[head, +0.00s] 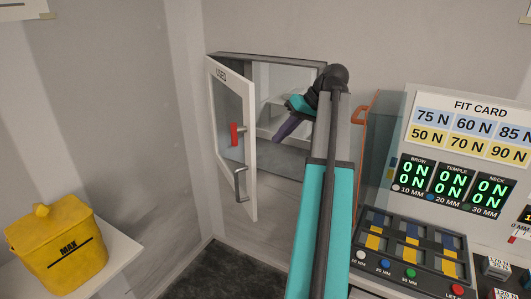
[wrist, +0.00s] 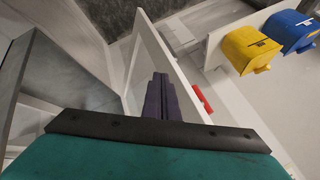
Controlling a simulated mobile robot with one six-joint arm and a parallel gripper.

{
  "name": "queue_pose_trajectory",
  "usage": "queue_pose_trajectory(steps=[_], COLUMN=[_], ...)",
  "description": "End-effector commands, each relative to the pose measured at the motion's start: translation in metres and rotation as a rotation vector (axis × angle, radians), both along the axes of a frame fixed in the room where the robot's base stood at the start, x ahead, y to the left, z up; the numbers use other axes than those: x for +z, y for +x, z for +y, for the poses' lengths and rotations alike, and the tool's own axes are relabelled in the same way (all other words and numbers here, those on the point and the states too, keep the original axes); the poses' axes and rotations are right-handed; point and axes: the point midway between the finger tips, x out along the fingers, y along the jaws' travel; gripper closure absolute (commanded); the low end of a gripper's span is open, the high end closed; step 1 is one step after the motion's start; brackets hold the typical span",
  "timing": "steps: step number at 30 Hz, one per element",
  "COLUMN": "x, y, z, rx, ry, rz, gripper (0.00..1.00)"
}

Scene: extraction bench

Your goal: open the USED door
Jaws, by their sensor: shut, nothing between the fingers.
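The USED door (head: 228,130) is a white framed panel with a window, a red latch (head: 236,134) and a grey handle (head: 240,183). It stands swung outward, hinged at the left of the wall cabinet, and the opening shows. My gripper (head: 279,137) has dark purple fingers and is shut and empty. In the head view it is in front of the opening, right of the door. In the wrist view the fingers (wrist: 160,82) lie along the inner side of the door (wrist: 168,62), with the red latch on the other side. Whether they touch the door cannot be told.
The cabinet interior (head: 270,155) is grey and pale. A yellow MAX bin (head: 55,250) stands on a white table at lower left. A FIT CARD panel (head: 470,125) and a button console (head: 415,255) are at right. A blue bin (wrist: 290,30) shows in the wrist view.

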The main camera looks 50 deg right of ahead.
Motion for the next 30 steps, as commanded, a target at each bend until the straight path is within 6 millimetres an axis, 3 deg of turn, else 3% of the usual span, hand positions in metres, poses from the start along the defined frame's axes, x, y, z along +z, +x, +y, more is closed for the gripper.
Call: queue_pose_trajectory(steps=[16, 30], x=[-0.009, -0.050], y=[0.005, 0.032], z=[0.003, 0.020], rx=[-0.002, -0.001], ry=[0.002, 0.004], rz=[0.002, 0.003], gripper=[1.00, 1.00])
